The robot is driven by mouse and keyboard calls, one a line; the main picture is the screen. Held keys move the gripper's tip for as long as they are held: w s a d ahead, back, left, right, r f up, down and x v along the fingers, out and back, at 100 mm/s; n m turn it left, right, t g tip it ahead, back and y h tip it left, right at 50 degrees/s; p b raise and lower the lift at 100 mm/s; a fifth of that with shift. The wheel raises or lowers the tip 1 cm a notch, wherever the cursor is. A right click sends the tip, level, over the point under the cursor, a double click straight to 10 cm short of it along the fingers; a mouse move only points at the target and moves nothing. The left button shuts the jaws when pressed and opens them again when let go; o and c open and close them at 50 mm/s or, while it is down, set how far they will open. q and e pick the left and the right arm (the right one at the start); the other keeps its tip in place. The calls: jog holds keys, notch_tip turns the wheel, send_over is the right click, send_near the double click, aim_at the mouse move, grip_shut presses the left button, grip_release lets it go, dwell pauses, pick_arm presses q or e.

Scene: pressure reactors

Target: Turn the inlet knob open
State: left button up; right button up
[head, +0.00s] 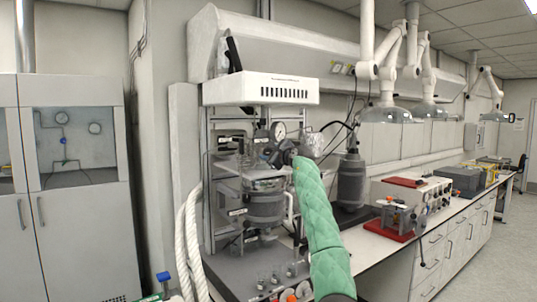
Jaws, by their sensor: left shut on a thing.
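The pressure reactor (266,207) stands in a metal frame under a white hood, with a glass section above a grey lower vessel. A round pressure gauge (278,130) sits at its top. My left gripper (272,155) is at the reactor head just below the gauge, at the end of my green-sleeved arm. It is shut on what appears to be the inlet knob. The knob is small and mostly hidden by the gripper, so its turn angle cannot be told. My right gripper is out of view.
Small glass vials (276,276) stand on the bench below the reactor. A second dark reactor vessel (351,182) is to the right. A red-based device (396,216) sits farther along the bench. White hoses (187,235) hang at left. Open floor lies at far right.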

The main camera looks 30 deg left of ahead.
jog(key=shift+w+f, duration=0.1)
pick_arm(q)
jog(key=shift+n, duration=0.3)
jog(key=n+b, duration=0.2)
jog(key=n, duration=0.1)
jog(key=shift+f+b, duration=0.2)
jog(key=shift+b, duration=0.2)
jog(key=n+b, duration=0.3)
jog(key=n, duration=0.1)
jog(key=n+b, duration=0.5)
jog(key=n, duration=0.4)
jog(key=shift+f+n, duration=0.1)
jog(key=shift+n, duration=0.2)
jog(key=shift+n+b, duration=0.35)
jog(key=shift+n, duration=0.05)
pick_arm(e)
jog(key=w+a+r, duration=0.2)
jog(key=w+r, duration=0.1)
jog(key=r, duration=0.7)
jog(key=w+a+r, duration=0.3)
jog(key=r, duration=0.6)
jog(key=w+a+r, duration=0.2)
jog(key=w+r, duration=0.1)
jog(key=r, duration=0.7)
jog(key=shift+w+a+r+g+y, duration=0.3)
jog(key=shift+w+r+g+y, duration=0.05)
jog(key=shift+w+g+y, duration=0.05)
pick_arm(q)
jog(key=o, duration=1)
jog(key=shift+c, duration=0.2)
